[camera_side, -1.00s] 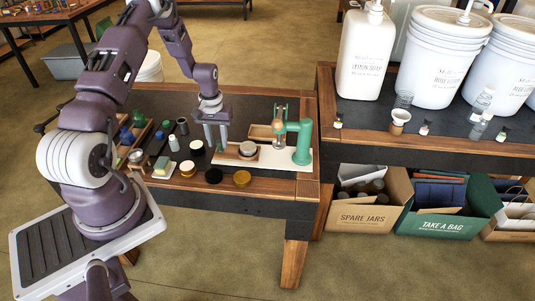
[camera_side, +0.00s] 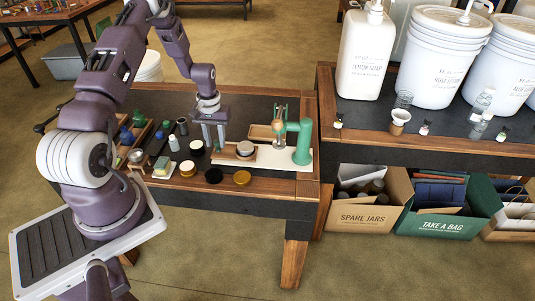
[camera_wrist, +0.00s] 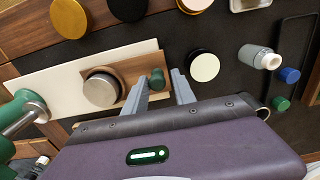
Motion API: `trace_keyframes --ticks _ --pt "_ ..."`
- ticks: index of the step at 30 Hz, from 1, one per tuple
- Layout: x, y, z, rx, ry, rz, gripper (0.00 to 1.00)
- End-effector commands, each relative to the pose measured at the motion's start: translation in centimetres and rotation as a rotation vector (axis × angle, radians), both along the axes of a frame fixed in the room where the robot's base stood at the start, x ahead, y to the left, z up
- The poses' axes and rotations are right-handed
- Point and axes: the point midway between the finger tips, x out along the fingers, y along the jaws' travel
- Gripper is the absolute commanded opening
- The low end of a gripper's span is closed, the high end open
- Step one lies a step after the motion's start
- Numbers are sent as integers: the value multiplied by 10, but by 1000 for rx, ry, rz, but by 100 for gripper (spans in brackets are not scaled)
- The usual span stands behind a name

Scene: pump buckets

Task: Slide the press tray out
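The press tray (camera_side: 221,158) is a small wooden slide with a round grey-topped puck (camera_side: 246,148) on it. It lies on a white base plate (camera_wrist: 48,85), left of the green press (camera_side: 302,142). In the wrist view the tray (camera_wrist: 128,67) carries a dark green knob (camera_wrist: 157,78) at its right end. My gripper (camera_side: 213,143) points down at that end. In the wrist view its fingers (camera_wrist: 161,78) are apart, with the knob between them; the left finger is at the knob's left side, with a small gap on the right.
Black and amber discs (camera_side: 242,178) lie at the table's front edge. A cream-topped round jar (camera_wrist: 203,66) and a grey bottle (camera_wrist: 259,58) stand beside the gripper. A wooden box (camera_side: 262,131) stands behind the tray.

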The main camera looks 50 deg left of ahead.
Motion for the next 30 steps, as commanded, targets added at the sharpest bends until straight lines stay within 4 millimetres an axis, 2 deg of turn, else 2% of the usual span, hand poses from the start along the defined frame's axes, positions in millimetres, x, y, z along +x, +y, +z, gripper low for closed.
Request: trace_keyframes --ticks 2,16,28,29,30 --pt "1 0 3 1 -1 0 32" --pt "2 0 62 1 -3 0 32" --pt "2 -3 74 2 -5 -5 32" --pt "4 -6 81 6 -9 -14 32" --pt "8 -13 96 18 -20 -36 32"
